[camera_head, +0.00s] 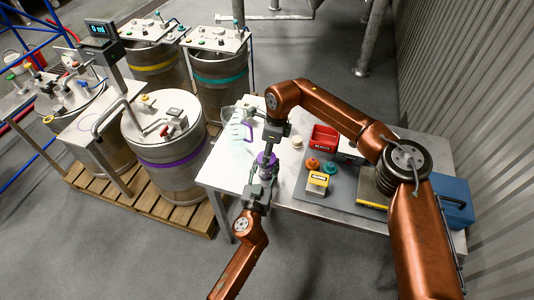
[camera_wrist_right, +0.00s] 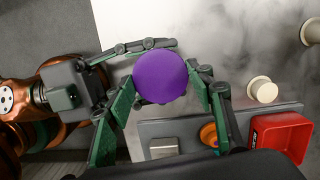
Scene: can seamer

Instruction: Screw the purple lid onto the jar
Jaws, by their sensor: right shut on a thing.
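The purple lid (camera_wrist_right: 160,76) sits between the green-padded fingers of my right gripper (camera_wrist_right: 163,92), which is shut on it. The lid (camera_head: 266,158) also shows in the head view, below the right gripper and above the light metal table. My left gripper (camera_head: 258,190) comes in from the lower left, just beneath the lid. In the wrist view it reaches in from the left, with one dark finger along the lid's upper edge. The jar is mostly hidden under the lid and between the grippers, so I cannot tell how tightly the left fingers hold it or whether the lid is seated.
On the table (camera_head: 232,168) are a red bin (camera_head: 323,138), an orange lid (camera_head: 312,163), a teal lid (camera_head: 329,168), a yellow-and-white box (camera_head: 317,183) and a cream round piece (camera_head: 297,142). A clear pitcher with a purple handle (camera_head: 247,131) stands behind the grippers. A blue case (camera_head: 455,200) is at right.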

